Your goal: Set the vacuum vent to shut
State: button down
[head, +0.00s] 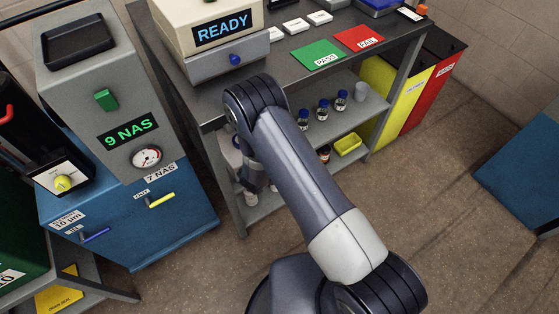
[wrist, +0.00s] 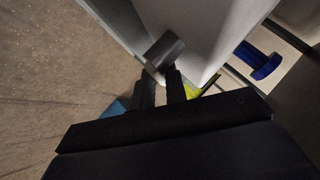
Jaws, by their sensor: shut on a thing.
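My gripper (wrist: 160,80) shows in the wrist view with its two black fingers close together. The fingertips are at a short dark grey cylinder (wrist: 165,50), and the fingers are shut on it. The cylinder stands beside a pale grey panel. No label shows on it, so I cannot tell from its looks whether it is the vacuum vent. In the head view my arm reaches down by the left end of the bench, and the fingers are hidden behind it.
The grey bench (head: 215,112) has a lower shelf (head: 285,165) with several blue-capped bottles. The blue cabinet (head: 190,225) with yellow (head: 162,200) and blue (head: 95,236) handles stands left of my arm. A blue knob-like thing (wrist: 265,66) is right of the fingers.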

jog(key=c, duration=1.7)
grip_release()
jog(key=v, duration=1.1)
jog(key=shift+a, duration=0.1)
jog(key=shift+w+f, duration=0.1)
jog(key=shift+w, duration=0.05)
jog(key=x, duration=1)
jog(key=shift+w+d+f, duration=0.15)
jog(key=shift+w+d, duration=0.1)
jog(key=shift+d, duration=0.05)
jog(key=shift+p, duration=0.35)
jog(key=shift+f, duration=0.1)
